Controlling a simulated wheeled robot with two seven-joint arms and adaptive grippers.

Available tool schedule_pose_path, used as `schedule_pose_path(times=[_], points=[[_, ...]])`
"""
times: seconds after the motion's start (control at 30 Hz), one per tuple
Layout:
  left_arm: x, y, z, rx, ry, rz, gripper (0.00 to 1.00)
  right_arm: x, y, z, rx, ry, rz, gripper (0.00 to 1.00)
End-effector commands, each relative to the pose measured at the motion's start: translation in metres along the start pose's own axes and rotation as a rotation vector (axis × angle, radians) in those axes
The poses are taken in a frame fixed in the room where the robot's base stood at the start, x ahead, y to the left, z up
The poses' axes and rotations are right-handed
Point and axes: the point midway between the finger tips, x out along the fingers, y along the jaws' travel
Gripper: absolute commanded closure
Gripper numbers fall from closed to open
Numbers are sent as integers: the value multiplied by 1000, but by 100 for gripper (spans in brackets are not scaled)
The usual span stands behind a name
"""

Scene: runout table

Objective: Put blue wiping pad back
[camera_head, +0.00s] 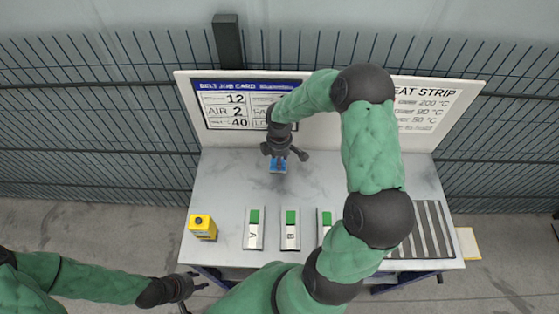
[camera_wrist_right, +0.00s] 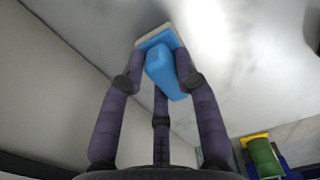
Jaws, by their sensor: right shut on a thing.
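The blue wiping pad (camera_head: 278,166) is at the back middle of the grey table, below the job card board. In the right wrist view the pad (camera_wrist_right: 163,66) shows a blue grip and a pale base. My right gripper (camera_head: 284,153) is over the pad, and in the wrist view its fingers (camera_wrist_right: 158,72) are closed around the blue grip. I cannot tell whether the base touches the tabletop. My left gripper (camera_head: 195,291) is off the table's front left corner, with its fingers apart and empty.
A yellow box (camera_head: 202,226) stands at the table's front left. Several green-and-white strips (camera_head: 254,229) lie along the front; my right arm covers part of that row. A striped grey rack (camera_head: 429,228) is at the right. A board (camera_head: 232,108) stands behind the table (camera_head: 222,178).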

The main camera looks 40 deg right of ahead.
Motion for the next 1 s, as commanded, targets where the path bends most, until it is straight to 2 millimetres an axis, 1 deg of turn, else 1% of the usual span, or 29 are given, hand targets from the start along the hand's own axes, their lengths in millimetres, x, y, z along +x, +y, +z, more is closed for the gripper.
schedule_pose_path(times=[0.23,0.37,0.4,0.47,0.83,0.93,1.0], points=[[0,0,0,0,0,0,60,1,1,0,0,1,3,95],[2,-1,0,0,0,0,60,4,1,0,0,1,2,95],[2,-1,0,0,0,0,60,4,1,0,0,1,2,63],[2,-1,0,0,0,0,60,4,0,0,0,1,2,46],[1,0,0,0,0,0,60,2,0,0,0,1,2,45],[-2,1,0,0,0,0,60,-5,1,0,0,1,3,45],[-4,1,0,0,0,0,60,-14,1,0,0,2,4,45]])
